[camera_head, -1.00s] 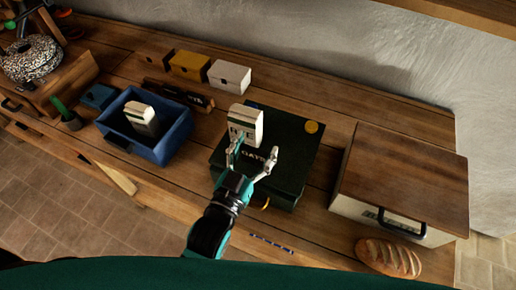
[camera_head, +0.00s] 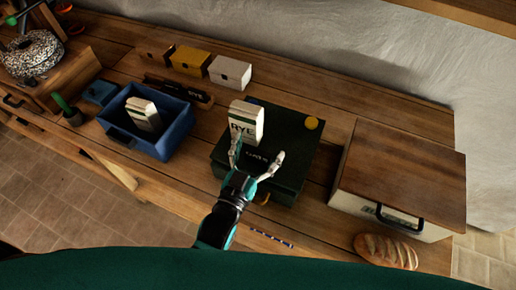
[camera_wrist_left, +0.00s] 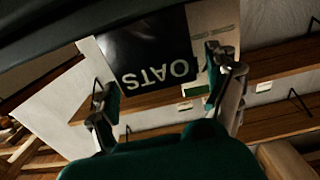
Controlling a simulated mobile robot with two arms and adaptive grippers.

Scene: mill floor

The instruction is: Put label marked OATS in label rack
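White OATS lettering (camera_head: 256,156) shows small on the dark green box (camera_head: 292,132), partly behind my left gripper (camera_head: 259,151). In the left wrist view the OATS lettering (camera_wrist_left: 157,75) is upside down on a dark face; I cannot tell whether this is a loose label. My left gripper is open, its two fingers spread at the lettering, and nothing shows clamped between them; it also shows open in the left wrist view (camera_wrist_left: 168,82). A long dark holder (camera_head: 163,86) with RYE lettering lies behind the blue bin and may be the label rack. My right gripper is out of view.
A white RYE packet (camera_head: 246,122) stands on the green box near the left finger. The blue bin (camera_head: 166,151) holds another packet. A wooden-lidded box (camera_head: 405,165) and a loaf (camera_head: 386,250) are right. Small drawer boxes (camera_head: 229,72) stand at the back.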

